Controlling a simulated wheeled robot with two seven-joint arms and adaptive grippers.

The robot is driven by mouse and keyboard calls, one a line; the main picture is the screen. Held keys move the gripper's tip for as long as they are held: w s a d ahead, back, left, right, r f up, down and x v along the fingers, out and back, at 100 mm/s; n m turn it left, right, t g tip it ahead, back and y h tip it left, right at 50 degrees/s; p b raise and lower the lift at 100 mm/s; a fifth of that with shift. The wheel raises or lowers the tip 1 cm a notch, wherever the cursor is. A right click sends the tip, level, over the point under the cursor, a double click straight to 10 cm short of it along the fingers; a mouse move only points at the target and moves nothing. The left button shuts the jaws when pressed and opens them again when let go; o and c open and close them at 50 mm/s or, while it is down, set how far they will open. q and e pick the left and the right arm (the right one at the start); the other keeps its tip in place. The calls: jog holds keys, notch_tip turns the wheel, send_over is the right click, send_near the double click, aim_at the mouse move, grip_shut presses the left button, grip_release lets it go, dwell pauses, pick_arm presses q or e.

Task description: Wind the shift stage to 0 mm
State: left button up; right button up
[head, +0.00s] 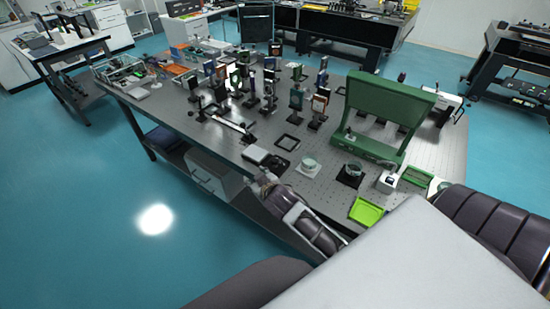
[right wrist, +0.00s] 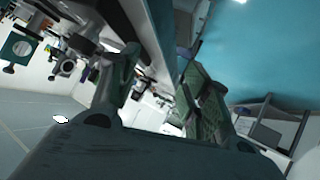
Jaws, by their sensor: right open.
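I cannot pick out the shift stage or its scale with certainty.
Several mounted optics (head: 270,80) crowd the table's middle. A tall green frame (head: 390,103) stands at the right. Two round glass parts, one a dish (head: 309,166), and a lime tray (head: 367,212) lie near the front. Blue floor (head: 90,190) is open at the left.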

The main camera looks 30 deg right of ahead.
jog(key=w+a+r+n+t+y, duration=0.3)
jog(key=w+r+t, duration=0.15)
jog(key=r, duration=0.55)
jog(key=w+a+r+n+t+y, duration=0.3)
jog(key=w+a+r+t, duration=0.15)
jog(key=r, duration=0.45)
jog(key=s+a+r+n+g+y, duration=0.3)
jog(key=a+r+n+g+y, duration=0.3)
jog(key=a+n+g+y, duration=0.8)
jog(key=s+d+f+n+g+h, duration=0.2)
jog(key=d+f+n+g+h, duration=0.3)
jog(key=d+f+h, duration=0.4)
jog(key=d+m+g+h, duration=0.1)
jog(key=d+m+h, duration=0.2)
jog(key=d+h, duration=0.6)
jog(key=d, duration=1.3)
jog(key=shift+d+f+m, duration=0.2)
jog(key=shift+f+m, duration=0.05)
jog(key=shift+m, duration=0.05)
